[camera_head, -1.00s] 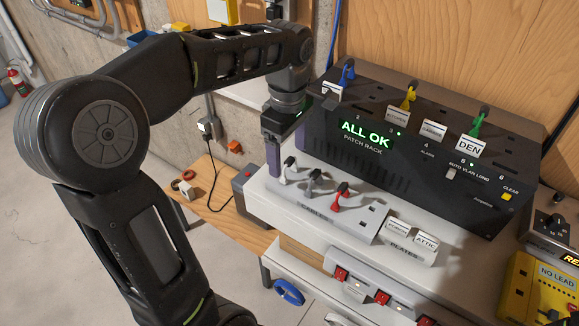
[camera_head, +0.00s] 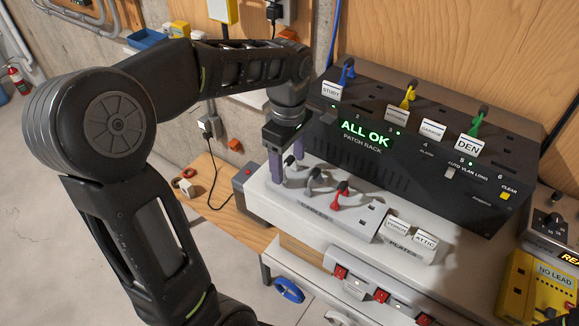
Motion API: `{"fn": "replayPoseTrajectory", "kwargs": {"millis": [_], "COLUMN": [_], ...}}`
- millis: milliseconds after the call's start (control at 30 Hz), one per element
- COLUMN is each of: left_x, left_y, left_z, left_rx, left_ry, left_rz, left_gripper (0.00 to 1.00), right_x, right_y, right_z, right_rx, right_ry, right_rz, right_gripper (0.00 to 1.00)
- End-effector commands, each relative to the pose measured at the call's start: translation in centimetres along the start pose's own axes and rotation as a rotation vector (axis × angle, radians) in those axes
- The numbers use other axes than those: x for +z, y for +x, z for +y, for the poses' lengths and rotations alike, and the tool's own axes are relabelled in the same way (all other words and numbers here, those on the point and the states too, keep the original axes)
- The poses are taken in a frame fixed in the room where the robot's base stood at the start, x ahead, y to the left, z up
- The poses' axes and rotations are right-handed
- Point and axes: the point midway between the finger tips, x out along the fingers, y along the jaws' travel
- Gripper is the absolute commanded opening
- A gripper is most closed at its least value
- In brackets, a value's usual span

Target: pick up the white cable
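The white cable (camera_head: 288,171) stands at the left end of the light cable holder (camera_head: 345,222), with a dark top; only part of it shows. My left gripper (camera_head: 286,172) points down over it. Its two grey-purple fingers are apart, one on each side of the white cable, and no firm contact shows. A grey cable (camera_head: 314,178) and a red cable (camera_head: 342,194) stand to its right in the same holder. My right gripper is not in view.
The patch rack (camera_head: 400,150) reads "ALL OK" and stands close behind the holder, with blue, yellow and green cables on top. Label plates (camera_head: 426,241) stand right of the cables. A wooden bench (camera_head: 215,205) lies to the left.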

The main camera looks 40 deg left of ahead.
Motion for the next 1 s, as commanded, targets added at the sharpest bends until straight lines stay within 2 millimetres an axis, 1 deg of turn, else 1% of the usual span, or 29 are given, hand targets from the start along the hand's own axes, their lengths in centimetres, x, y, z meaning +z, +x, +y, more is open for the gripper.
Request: {"fn": "replayPoseTrajectory", "kwargs": {"millis": [33, 67, 633, 867, 1000], "left_x": [0.00, 0.00, 0.00, 0.00, 0.00], "left_y": [0.00, 0.00, 0.00, -0.05, -0.74], "left_z": [0.00, 0.00, 0.00, 0.01, 0.07], "left_rx": [0.000, 0.000, 0.000, 0.000, 0.002], "left_ry": [0.000, 0.000, 0.000, 0.000, 0.000], "left_rz": [0.000, 0.000, 0.000, 0.000, 0.000], "left_gripper": [0.62, 0.60, 0.13, 0.13, 0.13], "right_x": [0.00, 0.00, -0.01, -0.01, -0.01], "right_y": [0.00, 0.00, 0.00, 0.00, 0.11], "right_z": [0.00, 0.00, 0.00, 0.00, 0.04], "right_rx": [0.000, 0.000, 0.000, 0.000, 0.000], "right_ry": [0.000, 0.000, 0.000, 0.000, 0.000], "right_rz": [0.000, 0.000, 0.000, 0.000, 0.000], "right_gripper": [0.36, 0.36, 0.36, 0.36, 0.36]}}
